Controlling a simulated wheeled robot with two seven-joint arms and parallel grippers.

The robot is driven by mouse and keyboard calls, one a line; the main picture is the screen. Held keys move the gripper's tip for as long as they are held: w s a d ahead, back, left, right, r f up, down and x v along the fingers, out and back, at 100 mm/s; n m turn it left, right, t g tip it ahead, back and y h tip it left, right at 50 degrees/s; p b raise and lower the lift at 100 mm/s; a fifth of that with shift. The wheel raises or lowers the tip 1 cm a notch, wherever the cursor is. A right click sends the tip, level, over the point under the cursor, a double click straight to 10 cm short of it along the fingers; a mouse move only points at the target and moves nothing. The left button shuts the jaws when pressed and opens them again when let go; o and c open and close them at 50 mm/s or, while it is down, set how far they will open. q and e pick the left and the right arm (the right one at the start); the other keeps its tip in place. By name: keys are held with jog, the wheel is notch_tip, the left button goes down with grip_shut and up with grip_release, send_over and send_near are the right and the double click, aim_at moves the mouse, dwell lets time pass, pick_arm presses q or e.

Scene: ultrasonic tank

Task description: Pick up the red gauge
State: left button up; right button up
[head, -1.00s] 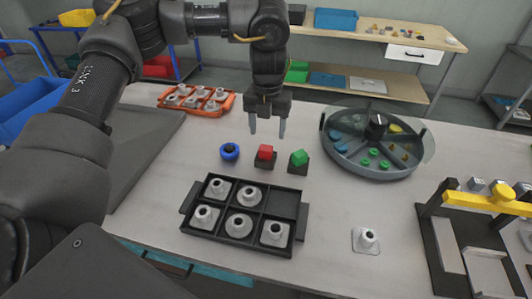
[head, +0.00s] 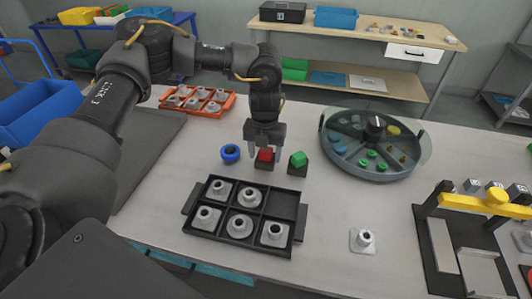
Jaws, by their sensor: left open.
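My right gripper is not in view.
A black tray (head: 272,196) with several grey flanged parts lies in front. An orange tray (head: 228,108) is behind. A round sectioned dish (head: 345,164) with a clear cover stands right. A loose grey part (head: 362,240) and a yellow-handled fixture (head: 480,203) are front right.

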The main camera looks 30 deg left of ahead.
pick_arm(q)
jog(key=c, duration=1.1)
jog(key=shift+r, duration=0.1)
jog(key=shift+r+b, duration=0.4)
jog(key=shift+r, duration=0.1)
jog(key=s+d+r+b, duration=0.1)
jog(key=s+d+r, duration=0.1)
jog(key=s+r, duration=0.2)
jog(key=s+d+r+b, duration=0.1)
jog(key=s+d+r, duration=0.1)
jog(key=s+r, duration=0.2)
jog(key=s+d+r+b, duration=0.2)
jog(key=s+r, duration=0.2)
jog(key=shift+s+d, duration=0.15)
jog(key=shift+d, duration=0.15)
